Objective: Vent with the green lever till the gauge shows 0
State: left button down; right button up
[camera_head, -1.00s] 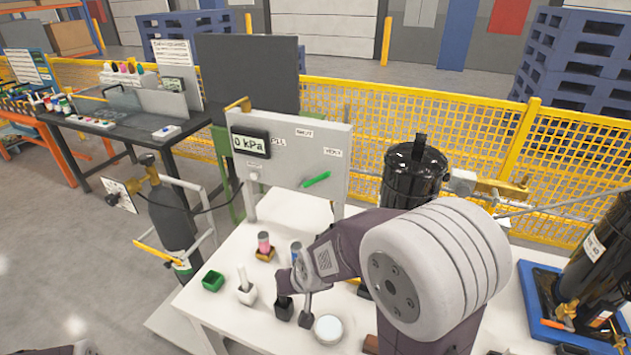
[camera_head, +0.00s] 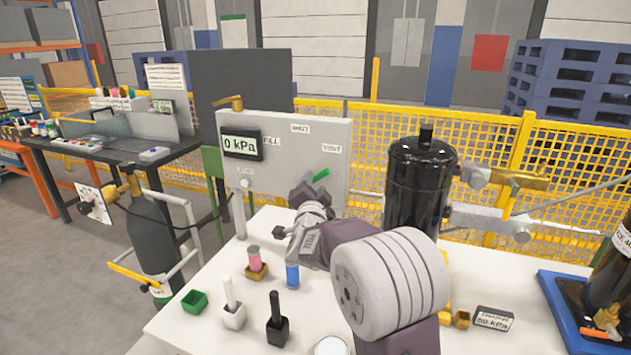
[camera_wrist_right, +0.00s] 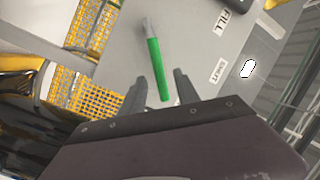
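The green lever (camera_head: 321,175) is on the panel's right part, under the VENT label, mostly hidden by my right arm. In the right wrist view the green lever (camera_wrist_right: 159,70) lies with its lower end between the two fingers of my right gripper (camera_wrist_right: 158,92). The fingers stand apart with a gap on each side of the lever. In the head view my right gripper (camera_head: 308,193) is close to the lever. My left gripper is out of view.
A black tank (camera_head: 415,185) stands right of the panel. On the white table (camera_head: 190,330) are a green box (camera_head: 194,302), a pink bottle (camera_head: 254,258), a blue bottle (camera_head: 292,275) and two brush-like tools. A gas cylinder (camera_head: 155,235) stands at the left.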

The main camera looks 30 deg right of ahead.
aim_at(315, 180)
jog(key=x, duration=0.4)
jog(key=shift+w+d, duration=0.15)
jog(key=shift+w, duration=0.05)
grip_shut()
dwell(1.2)
